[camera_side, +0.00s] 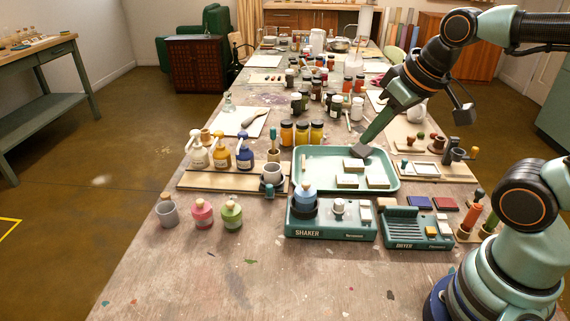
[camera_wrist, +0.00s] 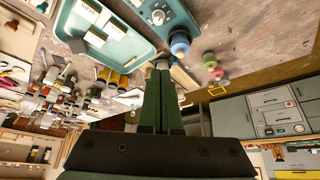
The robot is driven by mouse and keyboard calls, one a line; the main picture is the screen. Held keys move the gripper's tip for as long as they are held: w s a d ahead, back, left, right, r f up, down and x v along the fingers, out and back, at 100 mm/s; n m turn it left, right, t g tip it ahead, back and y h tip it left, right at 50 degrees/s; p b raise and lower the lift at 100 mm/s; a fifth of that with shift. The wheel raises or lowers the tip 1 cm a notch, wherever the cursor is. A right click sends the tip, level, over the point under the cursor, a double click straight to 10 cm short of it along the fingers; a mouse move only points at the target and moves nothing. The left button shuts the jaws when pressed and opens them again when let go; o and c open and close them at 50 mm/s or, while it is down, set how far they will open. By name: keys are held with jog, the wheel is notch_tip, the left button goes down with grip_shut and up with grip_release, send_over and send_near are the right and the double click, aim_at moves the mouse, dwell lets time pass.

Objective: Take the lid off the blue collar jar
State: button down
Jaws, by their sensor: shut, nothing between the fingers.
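The blue collar jar (camera_side: 305,200) stands in the dark round holder at the left of the shaker (camera_side: 345,232). Its lid with a pale wooden knob (camera_side: 306,187) is on top. In the wrist view the jar (camera_wrist: 180,42) shows small, near the upper middle, beside the shaker (camera_wrist: 160,17). My gripper (camera_side: 361,151) is over the far part of the green tray, behind and to the right of the jar, and well apart from it. Its fingers (camera_wrist: 162,65) are together and hold nothing.
The green tray (camera_side: 390,183) holds several pale blocks. The dryer (camera_side: 417,228) is right. The front table is clear.

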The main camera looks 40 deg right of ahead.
jog(key=shift+c, duration=1.4)
grip_release()
jog(key=shift+w, duration=0.1)
jog(key=m+g, duration=0.6)
jog(key=m, duration=1.4)
send_over(306, 183)
notch_tip(306, 183, down, 3)
notch_tip(306, 183, down, 11)
jog(key=shift+f, duration=0.2)
